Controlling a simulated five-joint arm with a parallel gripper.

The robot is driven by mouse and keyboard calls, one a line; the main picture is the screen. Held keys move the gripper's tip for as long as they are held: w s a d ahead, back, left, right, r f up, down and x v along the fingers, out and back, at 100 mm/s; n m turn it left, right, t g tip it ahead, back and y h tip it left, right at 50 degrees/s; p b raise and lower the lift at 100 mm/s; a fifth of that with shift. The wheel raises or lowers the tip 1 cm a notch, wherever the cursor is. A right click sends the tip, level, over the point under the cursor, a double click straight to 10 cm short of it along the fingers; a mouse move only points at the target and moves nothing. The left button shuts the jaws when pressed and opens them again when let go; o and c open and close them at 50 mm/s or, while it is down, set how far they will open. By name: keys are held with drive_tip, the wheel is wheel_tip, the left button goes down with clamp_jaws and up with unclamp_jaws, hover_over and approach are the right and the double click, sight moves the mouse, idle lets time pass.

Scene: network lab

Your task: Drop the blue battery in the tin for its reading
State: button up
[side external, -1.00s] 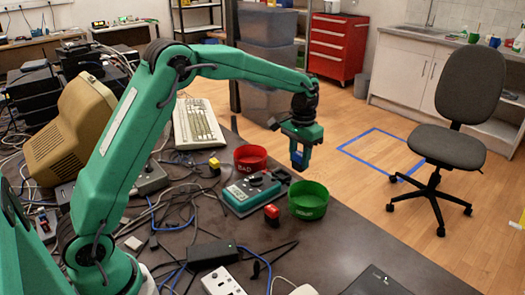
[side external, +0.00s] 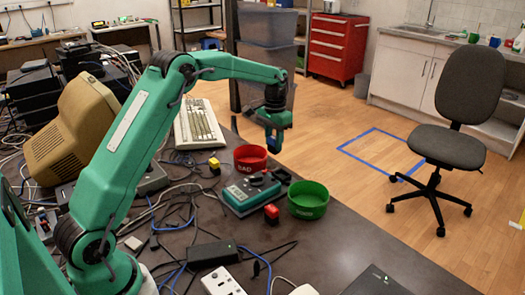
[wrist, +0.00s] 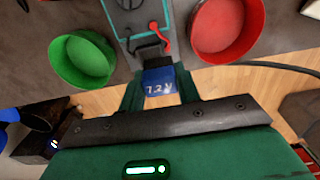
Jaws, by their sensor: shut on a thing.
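The blue battery (wrist: 160,83) is between my gripper's fingers, with white lettering that seems to read 7.2V. My gripper (side external: 275,143) is shut on it, in the air just beyond the red tin's right side in the side view; the wrist view shows the gripper (wrist: 159,92) too. The red tin (side external: 250,163), marked BAD, and the green tin (side external: 308,203) stand open near the table edge; the wrist view shows the red tin (wrist: 225,50) and green tin (wrist: 85,75). A teal tester (side external: 248,197) lies between them; its reading is not legible.
Cables and a black power brick (side external: 212,253) clutter the table's front. A keyboard (side external: 199,125) lies behind. Wooden floor shows beyond the table edge.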

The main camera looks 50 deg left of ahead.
drive_tip(key=a+f, duration=0.1)
drive_tip(key=a, duration=0.9)
drive_tip(key=shift+s+f, duration=0.25)
drive_tip(key=shift+s, duration=0.05)
drive_tip(key=shift+f, duration=0.2)
drive_tip(key=shift+f, duration=2.8)
drive_tip(key=o, duration=1.2)
drive_tip(key=shift+r, duration=0.1)
